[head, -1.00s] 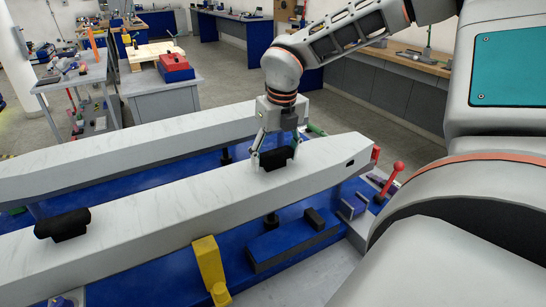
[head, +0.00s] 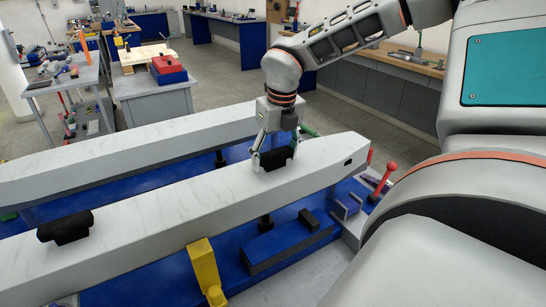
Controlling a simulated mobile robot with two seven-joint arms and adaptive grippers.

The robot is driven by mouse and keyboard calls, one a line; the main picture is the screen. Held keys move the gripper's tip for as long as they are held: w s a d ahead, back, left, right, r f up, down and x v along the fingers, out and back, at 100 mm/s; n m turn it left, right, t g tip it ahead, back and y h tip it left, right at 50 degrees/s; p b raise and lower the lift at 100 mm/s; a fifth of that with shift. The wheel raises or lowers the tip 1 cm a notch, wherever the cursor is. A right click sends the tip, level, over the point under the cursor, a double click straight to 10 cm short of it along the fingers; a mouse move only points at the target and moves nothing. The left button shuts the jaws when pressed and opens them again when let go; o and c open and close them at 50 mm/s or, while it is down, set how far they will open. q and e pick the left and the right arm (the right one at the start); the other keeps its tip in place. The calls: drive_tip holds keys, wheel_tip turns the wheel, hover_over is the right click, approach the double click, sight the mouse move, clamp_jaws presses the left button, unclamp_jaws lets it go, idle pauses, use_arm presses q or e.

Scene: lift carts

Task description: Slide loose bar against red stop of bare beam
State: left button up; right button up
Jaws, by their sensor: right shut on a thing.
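The near long white bar (head: 190,205) carries two black handles, one at the left (head: 65,227) and one near its right end. My right gripper (head: 275,160) comes down from above and is shut on the right black handle (head: 278,157). The red stop (head: 369,157) shows as a thin strip just beyond the bar's right end. Whether they touch I cannot tell. The far white bar (head: 120,155) lies parallel behind, with no handles seen on it. My left gripper is not in view.
Blue cart surfaces (head: 165,275) lie beneath the bars. A yellow block (head: 204,262) stands at the near bar's front side. A red-knobbed lever (head: 390,168) rises right of the bar's end. A blue block (head: 290,240) with a black piece sits in front.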

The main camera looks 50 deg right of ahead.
drive_tip(key=shift+s+d+r, duration=0.1)
drive_tip(key=shift+d, duration=0.45)
drive_tip(key=shift+b, duration=0.35)
idle(1.1)
drive_tip(key=o, duration=2.2)
drive_tip(key=shift+c, duration=0.2)
drive_tip(key=shift+a, duration=0.1)
drive_tip(key=shift+s+f, duration=0.25)
drive_tip(key=shift+f, duration=0.05)
drive_tip(key=shift+r, duration=0.5)
wheel_tip(320, 180, up, 11)
drive_tip(key=s, duration=0.1)
drive_tip(key=shift+s+a+r, duration=0.15)
drive_tip(key=shift+a+r, duration=0.05)
